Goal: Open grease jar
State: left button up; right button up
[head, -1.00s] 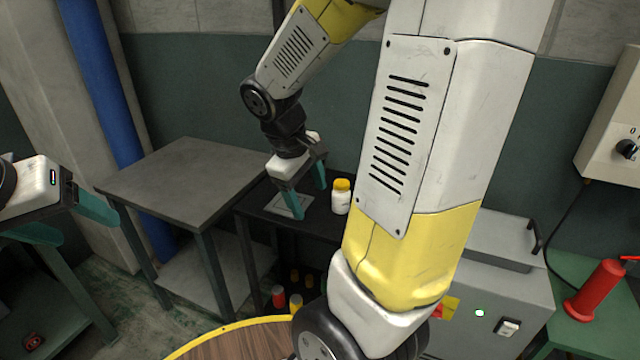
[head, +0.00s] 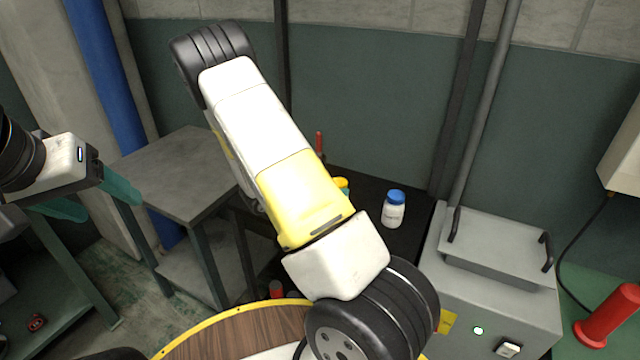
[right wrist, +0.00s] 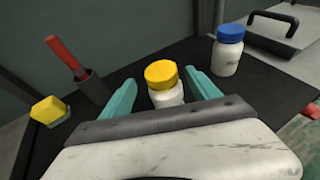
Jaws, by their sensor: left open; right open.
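A white jar with a yellow lid (right wrist: 163,76) stands upright on the black table, between the fingers of my right gripper (right wrist: 159,80) in the right wrist view. That gripper is open; I cannot tell whether it touches the jar. In the head view my right arm covers the right gripper and most of this jar; only part of its yellow lid (head: 341,184) shows. A second white jar, with a blue lid (head: 394,210), stands to its right; it also shows in the right wrist view (right wrist: 228,52). My left gripper (head: 112,207) is open and empty at the left, away from the jars.
A red-handled tool in a black holder (right wrist: 88,85) and a yellow block (right wrist: 48,110) stand left of the yellow-lidded jar. A grey machine with a handled lid (head: 500,255) is right of the table (right wrist: 265,108). A grey side table (head: 175,170) is at the left.

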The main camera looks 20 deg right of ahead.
aim_at(344, 180)
jog(key=x, duration=0.6)
jog(key=shift+d+f, duration=0.2)
jog(key=shift+d, duration=0.05)
jog(key=shift+s, duration=0.1)
grip_shut()
jog(key=shift+r, duration=0.1)
jog(key=shift+r, duration=0.5)
jog(key=r, duration=0.1)
jog(key=a+r, duration=0.1)
jog(key=shift+s+r, duration=0.25)
jog(key=shift+s, duration=0.1)
jog(key=s+a+r, duration=0.1)
jog(key=s+a, duration=0.8)
jog(key=a, duration=0.2)
jog(key=shift+s+a+r, duration=0.2)
jog(key=shift+s, duration=0.05)
